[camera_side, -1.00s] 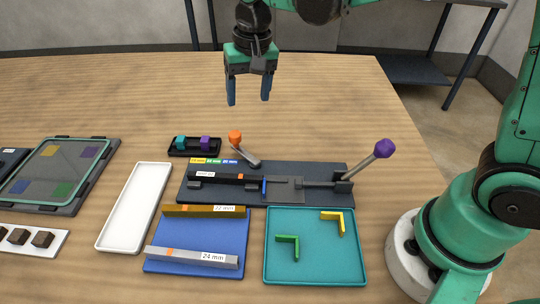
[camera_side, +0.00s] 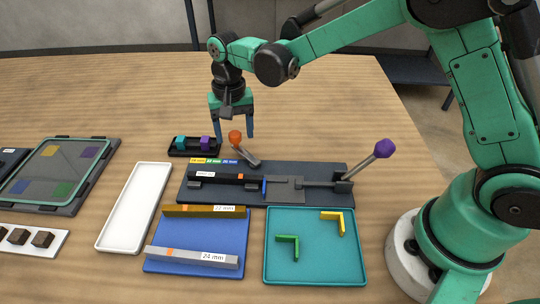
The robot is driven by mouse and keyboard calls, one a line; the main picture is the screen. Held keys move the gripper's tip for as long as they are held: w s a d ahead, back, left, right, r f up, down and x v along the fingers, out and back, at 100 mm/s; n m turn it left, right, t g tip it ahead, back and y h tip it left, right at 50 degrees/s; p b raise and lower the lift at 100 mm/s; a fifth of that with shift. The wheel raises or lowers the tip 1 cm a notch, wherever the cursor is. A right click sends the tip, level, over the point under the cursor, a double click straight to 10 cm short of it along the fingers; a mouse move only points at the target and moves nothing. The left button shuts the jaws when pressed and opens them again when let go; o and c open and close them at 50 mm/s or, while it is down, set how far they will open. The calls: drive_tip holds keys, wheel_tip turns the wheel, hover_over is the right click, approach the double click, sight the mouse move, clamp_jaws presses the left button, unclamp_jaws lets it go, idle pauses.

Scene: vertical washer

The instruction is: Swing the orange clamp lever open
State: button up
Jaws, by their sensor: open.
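The orange clamp lever (camera_side: 235,137) has an orange knob on a short grey arm. It stands tilted at the back edge of the dark fixture (camera_side: 318,170), with its knob up and to the left. My gripper (camera_side: 232,135) points down with its two blue fingers apart. In the picture the fingers lie either side of the orange knob, with the tips near its height. I cannot tell from this view whether the knob is truly between them or whether they touch it. A black bar lies in the fixture in front of the lever.
A lever with a purple knob (camera_side: 383,149) rises at the fixture's right end. A small black tray (camera_side: 174,153) with teal and purple blocks sits close left of my gripper. A white tray (camera_side: 134,206), a blue tray (camera_side: 196,264) and a teal tray (camera_side: 316,270) lie in front.

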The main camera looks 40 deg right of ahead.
clamp_jaws()
idle(1.4)
